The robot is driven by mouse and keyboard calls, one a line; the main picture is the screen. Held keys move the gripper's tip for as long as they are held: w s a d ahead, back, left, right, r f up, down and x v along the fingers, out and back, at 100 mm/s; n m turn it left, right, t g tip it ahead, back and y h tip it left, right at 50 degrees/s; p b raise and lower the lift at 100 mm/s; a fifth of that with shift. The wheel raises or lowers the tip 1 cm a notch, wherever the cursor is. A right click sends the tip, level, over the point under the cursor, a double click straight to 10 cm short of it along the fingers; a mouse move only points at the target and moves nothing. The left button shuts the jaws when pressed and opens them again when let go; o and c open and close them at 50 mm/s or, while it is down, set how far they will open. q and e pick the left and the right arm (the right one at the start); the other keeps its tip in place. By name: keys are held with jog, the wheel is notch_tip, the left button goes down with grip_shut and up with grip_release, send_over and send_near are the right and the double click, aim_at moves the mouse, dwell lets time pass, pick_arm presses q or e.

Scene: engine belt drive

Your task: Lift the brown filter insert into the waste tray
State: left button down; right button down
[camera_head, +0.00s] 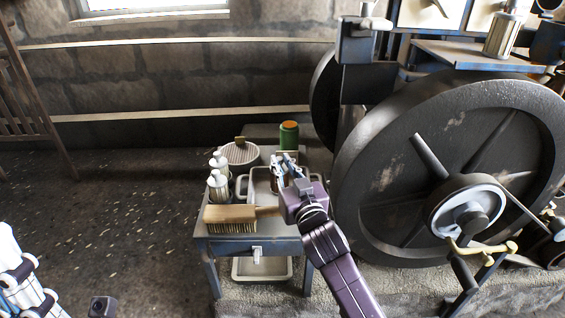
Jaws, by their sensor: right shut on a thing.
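My right gripper (281,169) is at the end of the purple arm, over the metal tray with handles (242,188) on the small blue table. It is shut on a small brown piece, which looks like the brown filter insert (274,183). The fingers and wrist hide most of the insert, and I cannot tell whether it touches the tray. I cannot tell which tray is the waste tray; another pale tray (262,269) is on the low level under the table. My left gripper is not in view.
A wooden brush (229,214) lies at the table's (264,247) front. Two pale bottles (217,186) stand at its left, a round ribbed pan (240,153) and a green can (289,136) behind. The big flywheel (366,188) stands close on the right. The floor at left is mostly clear.

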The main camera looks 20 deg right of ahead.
jog(key=c, duration=1.8)
grip_release()
jog(key=shift+f, duration=0.1)
